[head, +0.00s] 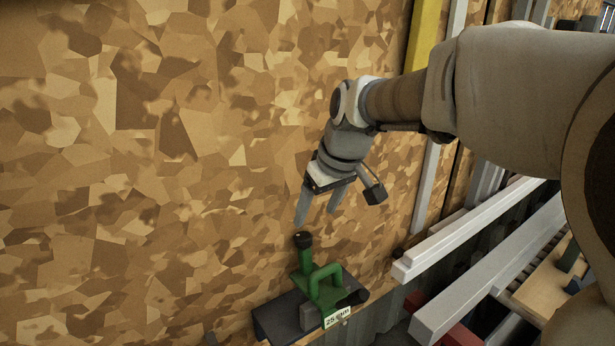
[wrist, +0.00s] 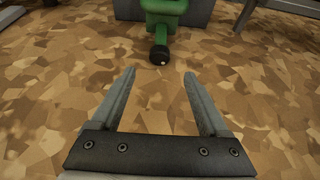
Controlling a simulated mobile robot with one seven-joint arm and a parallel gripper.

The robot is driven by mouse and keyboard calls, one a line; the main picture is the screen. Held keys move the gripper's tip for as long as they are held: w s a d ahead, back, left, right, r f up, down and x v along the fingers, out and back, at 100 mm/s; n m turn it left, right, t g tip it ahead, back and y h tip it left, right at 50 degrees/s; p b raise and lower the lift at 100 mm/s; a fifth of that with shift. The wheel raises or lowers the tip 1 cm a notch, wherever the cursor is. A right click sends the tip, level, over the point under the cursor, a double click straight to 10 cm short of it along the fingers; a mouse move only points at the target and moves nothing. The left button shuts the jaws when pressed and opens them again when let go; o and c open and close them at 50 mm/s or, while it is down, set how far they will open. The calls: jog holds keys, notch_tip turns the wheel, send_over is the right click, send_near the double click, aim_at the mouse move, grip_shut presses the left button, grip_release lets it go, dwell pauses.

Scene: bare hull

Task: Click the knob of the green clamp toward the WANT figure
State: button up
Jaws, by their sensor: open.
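The green clamp (head: 326,284) is mounted on a dark block (head: 277,318) low in the head view. Its black knob (head: 303,240) tops a green stem at the upper left. A white label on it (head: 337,316) carries small figures that seem to begin with 25; I cannot read it surely. My gripper (head: 318,218) is open and empty just above the knob, apart from it. In the wrist view the knob (wrist: 159,56) appears just beyond and between the fingertips (wrist: 159,73), with the clamp (wrist: 165,10) behind it. No WANT marking is legible.
A patchy brown chipboard panel (head: 150,150) fills the left and middle. White beams (head: 470,225) stand out at the right, near a wooden board (head: 548,283). A yellow strip (head: 424,35) runs along the panel's upper right. The space left of the knob is clear.

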aim_at(306, 238)
jog(key=x, duration=0.9)
jog(key=shift+f+p, duration=0.3)
jog(key=shift+c, duration=0.2)
jog(key=shift+w, duration=0.1)
grip_shut()
